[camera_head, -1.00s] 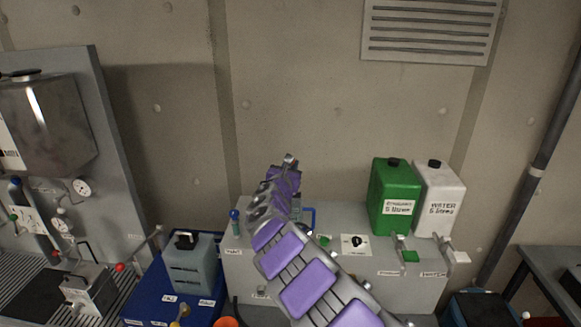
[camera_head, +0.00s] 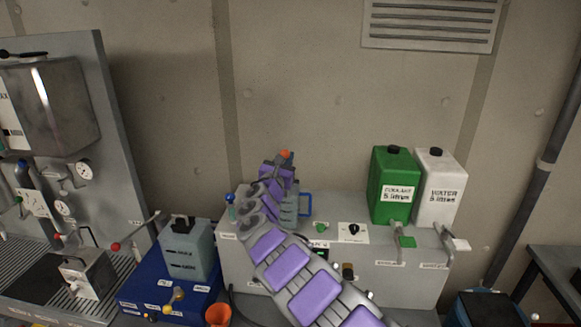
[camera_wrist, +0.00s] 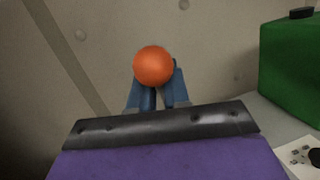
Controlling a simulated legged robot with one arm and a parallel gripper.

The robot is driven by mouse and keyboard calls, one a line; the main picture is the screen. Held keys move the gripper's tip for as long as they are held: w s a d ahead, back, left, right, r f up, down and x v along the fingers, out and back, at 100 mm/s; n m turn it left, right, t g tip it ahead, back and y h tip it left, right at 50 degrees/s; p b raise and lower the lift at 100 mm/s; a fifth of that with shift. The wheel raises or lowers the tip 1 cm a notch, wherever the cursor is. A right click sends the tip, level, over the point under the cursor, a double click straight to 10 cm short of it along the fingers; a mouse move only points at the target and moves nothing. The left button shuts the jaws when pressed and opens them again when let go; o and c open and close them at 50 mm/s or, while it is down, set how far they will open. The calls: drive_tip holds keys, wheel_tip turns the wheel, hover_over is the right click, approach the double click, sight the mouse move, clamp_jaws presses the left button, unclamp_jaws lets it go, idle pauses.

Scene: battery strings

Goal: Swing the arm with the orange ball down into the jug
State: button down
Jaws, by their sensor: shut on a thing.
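The orange ball (camera_head: 285,154) is at the tip of my gripper (camera_head: 285,161), high over the back of the grey bench. In the wrist view the orange ball (camera_wrist: 153,66) sits at the ends of the blue-grey fingers of my gripper (camera_wrist: 157,84), which is shut on it. The arm that bears the ball is hidden. The jug with a blue handle (camera_head: 306,205) stands on the bench behind my purple and grey arm. Only its right side shows, so its mouth cannot be made out. The ball is above and slightly left of the handle.
A green coolant container (camera_head: 393,172) and a white water container (camera_head: 437,187) stand right of the jug. A blue-knobbed piece (camera_head: 230,201) is at the bench's left. A grey canister (camera_head: 187,250) sits on a blue box further left. An orange cup (camera_head: 218,315) is low in front.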

drive_tip(key=s+f+t+b, duration=0.1)
drive_tip(key=f+b, duration=0.1)
drive_tip(key=b, duration=0.2)
drive_tip(key=shift+s, duration=0.15)
drive_tip(key=shift+s+a+f+t+b, duration=0.1)
drive_tip(key=shift+s+a+t+b, duration=0.2)
drive_tip(key=shift+b, duration=0.6)
drive_tip(key=shift+d, duration=0.2)
drive_tip(key=c, duration=1.2)
unclamp_jaws()
drive_tip(key=shift+s+a, duration=0.15)
